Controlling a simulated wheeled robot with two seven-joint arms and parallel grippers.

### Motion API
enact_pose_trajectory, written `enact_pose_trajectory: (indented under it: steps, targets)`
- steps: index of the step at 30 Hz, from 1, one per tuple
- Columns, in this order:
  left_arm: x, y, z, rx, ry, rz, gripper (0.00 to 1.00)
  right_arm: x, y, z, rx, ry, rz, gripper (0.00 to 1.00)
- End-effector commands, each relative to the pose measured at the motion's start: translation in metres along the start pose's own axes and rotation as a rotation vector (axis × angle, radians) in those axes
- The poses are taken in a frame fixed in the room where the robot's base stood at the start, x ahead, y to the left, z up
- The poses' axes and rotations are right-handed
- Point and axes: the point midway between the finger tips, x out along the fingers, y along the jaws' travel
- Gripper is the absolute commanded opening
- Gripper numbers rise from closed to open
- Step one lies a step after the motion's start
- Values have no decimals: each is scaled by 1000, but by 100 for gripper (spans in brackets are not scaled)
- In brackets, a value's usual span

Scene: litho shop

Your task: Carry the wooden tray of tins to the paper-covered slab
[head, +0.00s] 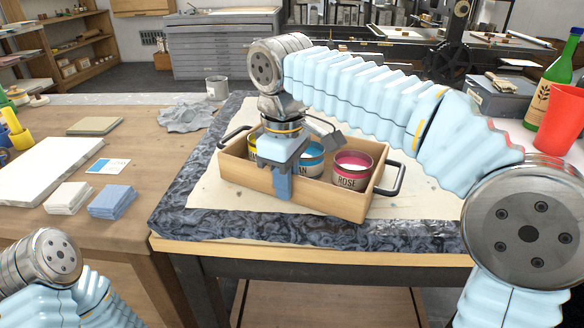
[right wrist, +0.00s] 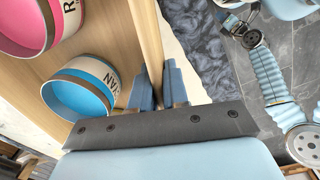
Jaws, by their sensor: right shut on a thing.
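The wooden tray (head: 340,203) has a black handle at each end and stands over the paper-covered slab (head: 180,208); I cannot tell whether its base touches the paper (head: 225,200). In it are a rose tin (head: 352,172), a cyan tin (head: 311,162) and a yellow tin (head: 253,142) partly hidden by my arm. My right gripper (head: 282,184) points down and is shut on the tray's near long wall. The right wrist view shows its blue fingers (right wrist: 158,88) on either side of that wall, beside the cyan tin (right wrist: 82,88).
A wooden bench (head: 125,220) on the left holds a white block, folded cloths (head: 113,201) and a grey rag (head: 187,118). A red cup (head: 561,118) and green bottle (head: 553,88) stand at right. Bare paper shows around the tray.

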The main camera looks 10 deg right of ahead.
Motion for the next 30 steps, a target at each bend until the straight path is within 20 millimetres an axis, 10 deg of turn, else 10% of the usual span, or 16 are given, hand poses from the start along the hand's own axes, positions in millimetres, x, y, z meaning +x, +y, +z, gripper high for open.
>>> enact_pose_trajectory:
  steps: [8,9,13,23,30]
  targets:
    - [0,0,0,0,0,0,0,2,0,0,0,5,3,0]
    - [1,0,0,0,0,0,0,4,0,0,0,1,0,19]
    - [1,0,0,0,0,0,0,4,0,0,0,1,0,38]
    - [0,0,0,0,0,0,0,1,0,0,0,2,1,39]
    - [-12,5,0,1,-1,1,0,-42,0,-1,0,4,2,39]
